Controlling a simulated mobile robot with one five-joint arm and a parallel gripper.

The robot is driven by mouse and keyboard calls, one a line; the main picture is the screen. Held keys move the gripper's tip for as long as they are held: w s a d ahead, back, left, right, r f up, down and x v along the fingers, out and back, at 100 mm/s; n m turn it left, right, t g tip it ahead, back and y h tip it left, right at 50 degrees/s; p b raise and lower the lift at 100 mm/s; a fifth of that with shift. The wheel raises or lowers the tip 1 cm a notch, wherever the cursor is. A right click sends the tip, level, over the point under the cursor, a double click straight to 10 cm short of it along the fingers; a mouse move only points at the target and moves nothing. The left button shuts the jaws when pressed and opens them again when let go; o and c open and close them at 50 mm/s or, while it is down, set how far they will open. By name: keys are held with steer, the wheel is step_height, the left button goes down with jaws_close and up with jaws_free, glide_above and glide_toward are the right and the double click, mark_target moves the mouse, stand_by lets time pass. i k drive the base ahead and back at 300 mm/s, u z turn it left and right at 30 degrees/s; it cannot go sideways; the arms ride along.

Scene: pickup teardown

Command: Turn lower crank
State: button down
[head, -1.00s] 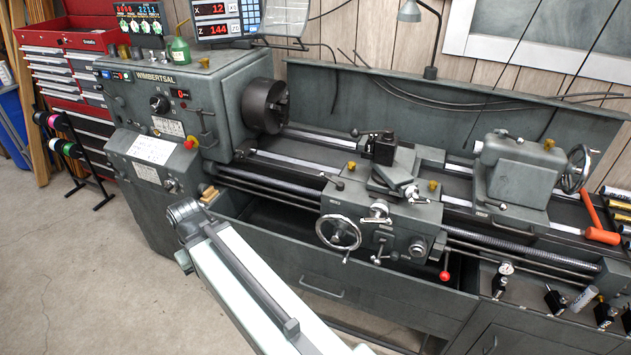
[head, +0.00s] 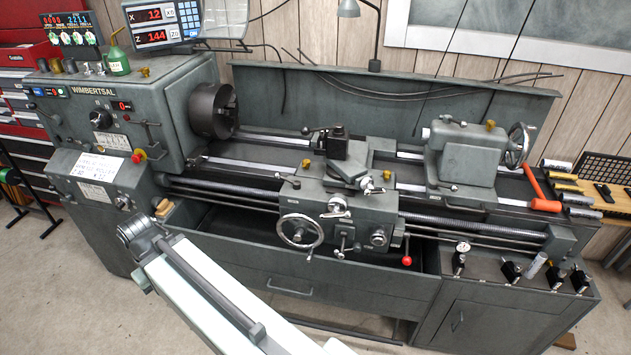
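A grey lathe fills the view, with its carriage (head: 350,196) near the middle. On the carriage front is a large chrome handwheel (head: 300,232) with a small handle. To its right and a little higher is a small chrome crank (head: 335,207), and above that another small crank (head: 368,186) sits by the tool post. A lever with a red ball (head: 406,260) hangs at the carriage's lower right. I cannot tell which of these is the lower crank. My arm rises from the bottom, left of the carriage; my gripper is not in view.
The chuck (head: 213,110) is at the upper left and the tailstock (head: 460,155) at the right. Small gauges and holders stand on the right cabinet (head: 500,300). Bare floor (head: 75,290) lies at the lower left.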

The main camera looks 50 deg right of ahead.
mark_target(337, 206)
steer(key=u, duration=0.7)
steer(key=k, duration=1.15)
steer(key=u, duration=0.6)
